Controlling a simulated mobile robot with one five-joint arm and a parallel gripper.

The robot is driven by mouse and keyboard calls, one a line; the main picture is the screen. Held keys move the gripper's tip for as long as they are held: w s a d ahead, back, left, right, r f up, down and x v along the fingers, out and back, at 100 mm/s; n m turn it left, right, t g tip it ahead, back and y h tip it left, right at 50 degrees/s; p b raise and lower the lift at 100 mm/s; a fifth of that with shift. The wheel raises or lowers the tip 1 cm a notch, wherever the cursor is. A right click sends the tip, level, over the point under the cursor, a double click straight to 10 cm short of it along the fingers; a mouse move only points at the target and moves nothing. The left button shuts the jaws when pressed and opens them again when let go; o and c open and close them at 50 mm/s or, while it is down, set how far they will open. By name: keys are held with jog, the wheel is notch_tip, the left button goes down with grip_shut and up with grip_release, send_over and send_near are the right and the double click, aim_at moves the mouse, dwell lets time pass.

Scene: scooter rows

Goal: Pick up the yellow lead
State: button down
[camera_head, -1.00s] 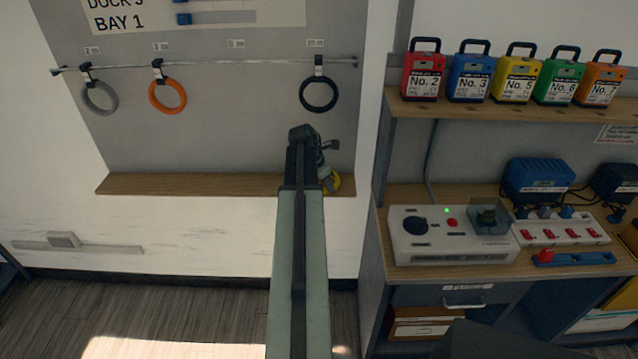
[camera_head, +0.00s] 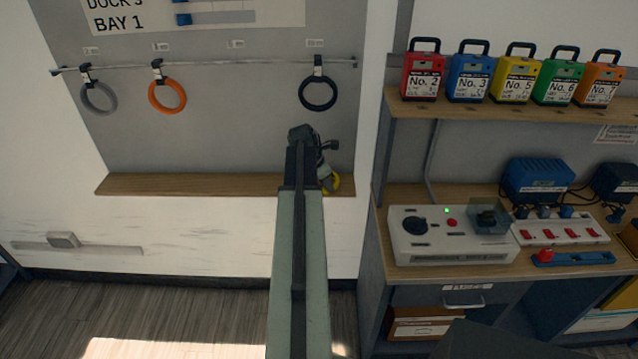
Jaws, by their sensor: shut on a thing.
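The yellow lead (camera_head: 333,184) is a coiled ring at the right end of the wooden ledge (camera_head: 200,184), below the hanging rail. Only part of it shows, just right of my arm's end. My gripper (camera_head: 326,172) is at the lead and shut on it; my own arm hides most of the jaws and part of the coil. I cannot tell whether the lead still touches the ledge.
Grey (camera_head: 98,97), orange (camera_head: 167,95) and dark blue (camera_head: 318,93) leads hang from the rail (camera_head: 205,65) above. To the right, a shelf (camera_head: 430,105) bears several coloured battery packs; a bench below holds a tester (camera_head: 450,250) and a power strip (camera_head: 560,230).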

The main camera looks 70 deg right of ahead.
jog(key=shift+r, duration=0.15)
jog(key=shift+r+p, duration=0.3)
jog(key=shift+p, duration=0.15)
notch_tip(320, 180, up, 3)
jog(key=p, duration=0.3)
jog(key=shift+r, duration=0.1)
jog(key=w+a, duration=0.2)
jog(key=a, duration=0.5)
jog(key=w+a+p, duration=0.1)
jog(key=w+a, duration=0.1)
jog(key=a, duration=0.6)
jog(key=shift+w+a+r, duration=0.15)
jog(key=shift+w+r, duration=0.25)
jog(key=shift+r, duration=0.05)
